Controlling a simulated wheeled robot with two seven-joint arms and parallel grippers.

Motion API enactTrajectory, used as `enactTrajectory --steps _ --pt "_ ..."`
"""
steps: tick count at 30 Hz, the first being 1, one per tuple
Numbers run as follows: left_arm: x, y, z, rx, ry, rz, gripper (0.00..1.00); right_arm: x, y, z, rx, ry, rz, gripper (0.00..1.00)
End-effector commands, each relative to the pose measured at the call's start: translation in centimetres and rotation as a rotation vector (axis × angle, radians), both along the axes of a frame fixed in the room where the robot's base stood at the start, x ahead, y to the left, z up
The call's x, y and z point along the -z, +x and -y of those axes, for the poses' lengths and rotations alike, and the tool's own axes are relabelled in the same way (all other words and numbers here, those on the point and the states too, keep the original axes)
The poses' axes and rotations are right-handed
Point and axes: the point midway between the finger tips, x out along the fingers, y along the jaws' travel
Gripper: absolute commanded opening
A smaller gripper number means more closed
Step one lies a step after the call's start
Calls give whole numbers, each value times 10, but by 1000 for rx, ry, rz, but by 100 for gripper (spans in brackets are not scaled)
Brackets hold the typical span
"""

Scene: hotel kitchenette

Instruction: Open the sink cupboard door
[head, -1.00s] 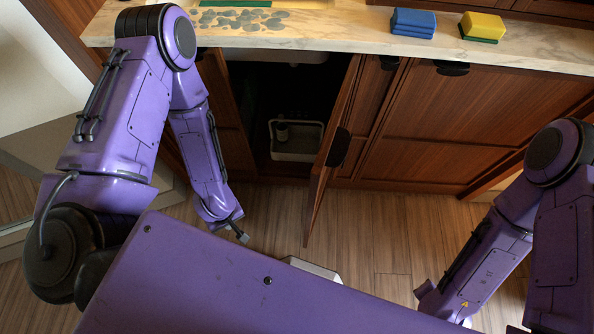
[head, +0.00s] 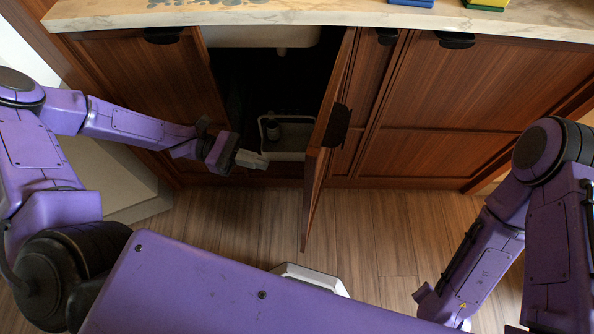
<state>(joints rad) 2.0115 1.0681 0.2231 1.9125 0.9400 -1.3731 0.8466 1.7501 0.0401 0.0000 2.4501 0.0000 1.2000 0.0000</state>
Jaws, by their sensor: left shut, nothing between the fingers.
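The sink cupboard door (head: 322,150) is brown wood and stands swung outward, seen nearly edge-on, with a black handle (head: 337,125) on its right-facing side. The dark cupboard interior (head: 265,85) shows to its left. My left gripper (head: 262,161) is shut and empty, pointing right in front of the opening's lower part, left of the door and apart from it. My right gripper is hidden or out of the picture; only its forearm shows at lower right.
Inside the cupboard are a white bin (head: 290,137) with a small bottle (head: 272,130) and the sink's underside (head: 262,36). A marble counter (head: 330,14) runs above, with blue sponges (head: 410,2) and a yellow sponge (head: 485,4). Closed panels flank the opening. Wooden floor (head: 375,235) is clear.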

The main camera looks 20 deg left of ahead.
Motion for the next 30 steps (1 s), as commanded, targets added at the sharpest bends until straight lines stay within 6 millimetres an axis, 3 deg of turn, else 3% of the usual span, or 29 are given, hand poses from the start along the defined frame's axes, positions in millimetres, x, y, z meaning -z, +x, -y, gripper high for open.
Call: enactTrajectory --steps 6,13,18,30 --pt "1 -1 49 6 1 -4 0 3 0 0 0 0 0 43" --pt "1 -1 87 4 3 -2 0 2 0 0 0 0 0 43" --pt "1 0 97 1 2 -1 0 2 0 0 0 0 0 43" --pt "1 -2 99 -15 1 -4 0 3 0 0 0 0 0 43"
